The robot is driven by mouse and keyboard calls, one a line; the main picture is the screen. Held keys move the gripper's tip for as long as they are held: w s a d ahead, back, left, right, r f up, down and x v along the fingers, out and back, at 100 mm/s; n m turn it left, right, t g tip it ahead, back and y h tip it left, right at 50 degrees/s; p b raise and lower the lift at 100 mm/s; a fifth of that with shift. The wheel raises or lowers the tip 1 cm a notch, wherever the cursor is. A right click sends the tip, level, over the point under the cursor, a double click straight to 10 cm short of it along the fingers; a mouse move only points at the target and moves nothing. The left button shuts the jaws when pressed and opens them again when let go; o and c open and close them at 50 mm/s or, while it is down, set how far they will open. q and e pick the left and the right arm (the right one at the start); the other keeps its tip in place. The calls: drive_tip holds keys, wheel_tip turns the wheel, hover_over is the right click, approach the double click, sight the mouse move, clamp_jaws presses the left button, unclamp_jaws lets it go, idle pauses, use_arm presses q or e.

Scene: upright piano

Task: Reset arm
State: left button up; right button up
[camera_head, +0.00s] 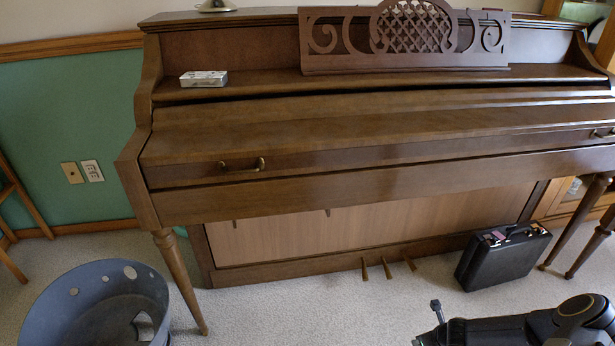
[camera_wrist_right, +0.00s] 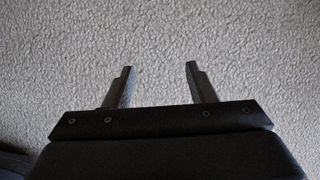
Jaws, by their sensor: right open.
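My right arm comes in at the bottom right of the head view, with its gripper (camera_head: 438,322) pointing left above the carpet. In the right wrist view the right gripper (camera_wrist_right: 159,85) has its two fingers apart, with nothing between them and only pale carpet (camera_wrist_right: 230,45) beyond. My left gripper is not in the head view. The upright piano (camera_head: 380,130) stands ahead with its key lid closed.
A black case (camera_head: 500,260) stands on the carpet near the piano's right legs. A blue-grey round bin (camera_head: 95,300) with holes is at the bottom left. A small silver box (camera_head: 204,79) lies on the piano's ledge. The carpet between bin and case is clear.

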drive_tip(key=w+a+r+n+t+y, duration=0.15)
drive_tip(key=r+n, duration=0.25)
drive_tip(key=r, duration=0.4)
drive_tip(key=w+a+r+n, duration=0.2)
drive_tip(key=r+n, duration=0.1)
drive_tip(key=r, duration=0.5)
drive_tip(key=w+a+r+n+t, duration=0.1)
drive_tip(key=w+a+r+n, duration=0.1)
drive_tip(key=r+n, duration=0.35)
drive_tip(key=s+a+r+n+y, duration=0.1)
drive_tip(key=s+a+r+n, duration=0.15)
drive_tip(key=r, duration=0.35)
drive_tip(key=s+a+r+n, duration=0.1)
drive_tip(key=a+r+n, duration=0.15)
drive_tip(key=r, duration=0.35)
drive_tip(key=s+a+r+n, duration=0.6)
drive_tip(key=s+r+n, duration=0.1)
drive_tip(key=s+r, duration=0.25)
drive_tip(key=s+a+r+n+g, duration=0.1)
drive_tip(key=s+a+n, duration=0.1)
drive_tip(key=s+n, duration=0.35)
drive_tip(key=s+a+r+n+g, duration=0.1)
drive_tip(key=s+a+n, duration=0.1)
drive_tip(key=s, duration=0.6)
wheel_tip(320, 180, up, 38)
drive_tip(key=s+p, duration=0.1)
drive_tip(key=p, duration=3.7)
drive_tip(key=shift+f+y, duration=0.25)
drive_tip(key=shift+y, duration=0.1)
drive_tip(key=shift+d, duration=0.1)
